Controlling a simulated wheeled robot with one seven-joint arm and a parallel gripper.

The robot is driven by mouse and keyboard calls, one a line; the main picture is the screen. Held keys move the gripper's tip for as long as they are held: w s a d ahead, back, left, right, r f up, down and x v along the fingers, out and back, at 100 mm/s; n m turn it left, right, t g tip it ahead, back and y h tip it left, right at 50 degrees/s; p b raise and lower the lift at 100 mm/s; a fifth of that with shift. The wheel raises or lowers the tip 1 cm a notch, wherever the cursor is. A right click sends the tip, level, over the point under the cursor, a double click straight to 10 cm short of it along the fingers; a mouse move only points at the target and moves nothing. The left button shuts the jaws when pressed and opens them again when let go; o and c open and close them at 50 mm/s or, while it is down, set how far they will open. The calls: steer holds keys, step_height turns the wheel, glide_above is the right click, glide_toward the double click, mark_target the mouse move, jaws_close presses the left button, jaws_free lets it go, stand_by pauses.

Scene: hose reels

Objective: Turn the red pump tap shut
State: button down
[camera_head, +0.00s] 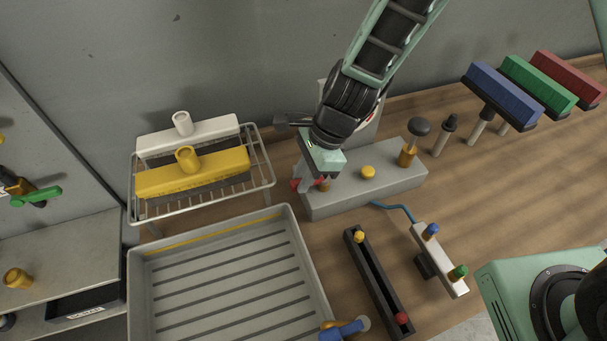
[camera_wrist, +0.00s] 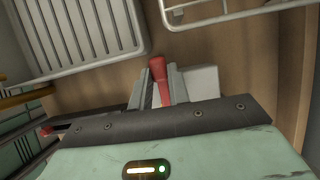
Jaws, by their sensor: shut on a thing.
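The red pump tap (camera_head: 296,185) is at the left end of a long grey pump block (camera_head: 385,188) on the wooden bench. In the wrist view the red lever (camera_wrist: 158,72) stands out between my finger ends, with a pale end of the block (camera_wrist: 202,82) beside it. My gripper (camera_head: 321,181) points down over that end and is shut on the tap's lever. My gripper also shows in the wrist view (camera_wrist: 160,104). My fingers hide part of the tap, and its exact angle is hard to tell.
A yellow button (camera_head: 368,172) and a black-topped brass knob (camera_head: 419,127) sit on the block. A slatted grey tray (camera_head: 138,285) is at front left, with a wire rack (camera_head: 265,165) behind it. A dark slotted bar (camera_head: 378,285) and a white valve strip (camera_head: 440,262) lie in front.

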steer(key=shift+w, duration=0.15)
steer(key=c, duration=1.3)
jaws_free()
steer(key=shift+d, duration=0.1)
steer(key=v, duration=1.7)
steer(key=shift+r+b, duration=0.2)
steer(key=shift+b, duration=0.1)
steer(key=shift+s, duration=0.2)
steer(key=s+d+n+h, duration=0.1)
steer(key=s+n, duration=0.5)
steer(key=n, duration=0.1)
steer(key=s+d+n+h, duration=0.1)
steer(key=s+d+n, duration=0.1)
steer(key=s+n, duration=0.4)
steer(key=s+d+n+t+h, duration=0.1)
steer(key=s+n, duration=0.5)
steer(key=n, duration=0.3)
steer(key=shift+d+f+n+h+b, duration=0.1)
steer(key=shift+d+n+h+b, duration=0.05)
steer(key=shift+n+h+b, duration=0.25)
